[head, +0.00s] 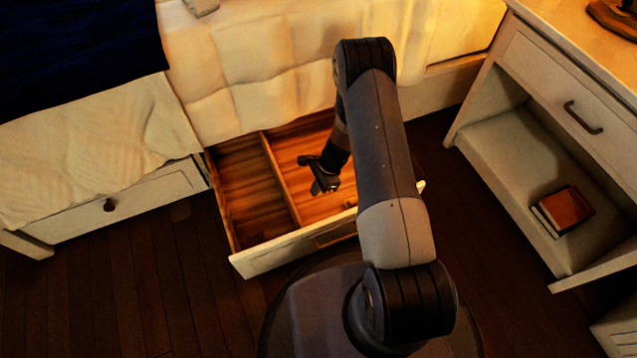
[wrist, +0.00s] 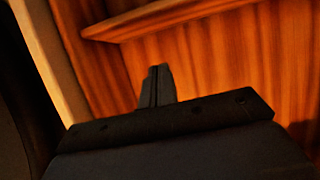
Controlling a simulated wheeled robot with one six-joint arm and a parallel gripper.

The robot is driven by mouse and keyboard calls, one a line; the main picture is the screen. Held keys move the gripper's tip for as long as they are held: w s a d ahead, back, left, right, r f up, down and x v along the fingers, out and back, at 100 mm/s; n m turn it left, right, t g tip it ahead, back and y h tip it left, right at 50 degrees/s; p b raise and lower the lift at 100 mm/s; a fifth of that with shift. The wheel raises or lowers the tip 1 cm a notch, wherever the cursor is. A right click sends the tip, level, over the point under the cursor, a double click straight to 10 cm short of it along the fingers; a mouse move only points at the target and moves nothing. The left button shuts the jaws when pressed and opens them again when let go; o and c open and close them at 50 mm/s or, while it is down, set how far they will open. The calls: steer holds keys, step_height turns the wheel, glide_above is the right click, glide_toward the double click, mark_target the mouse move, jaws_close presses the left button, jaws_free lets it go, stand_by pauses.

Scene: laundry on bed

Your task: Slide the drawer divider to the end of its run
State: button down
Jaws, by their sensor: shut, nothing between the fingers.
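The drawer divider (head: 281,180) is a thin wooden strip standing across the open drawer (head: 268,261), running from the back to the pale front panel. It stands left of the drawer's middle. In the wrist view the divider (wrist: 165,18) crosses the top as a wooden ledge. My gripper (head: 318,188) is over the compartment to the right of the divider. In the wrist view its fingertips (wrist: 158,72) are together and empty, pointing toward the divider with a visible gap. My arm hides the drawer's right part in the head view.
The bed (head: 265,65) with pale covers overhangs the drawer's back. A closed drawer (head: 130,203) with a dark knob is at left. A nightstand (head: 520,155) stands at right, with a book (head: 563,210) on its shelf. Both visible drawer compartments look empty.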

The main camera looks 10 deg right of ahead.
steer(key=s+a+f+b, duration=0.1)
steer(key=a+f+b, duration=0.1)
steer(key=a, duration=0.3)
steer(key=shift+a+f, duration=0.15)
steer(key=shift+f, duration=0.5)
steer(key=a, duration=0.2)
steer(key=s+a+b, duration=0.1)
steer(key=a, duration=0.2)
steer(key=shift+s+a, duration=0.1)
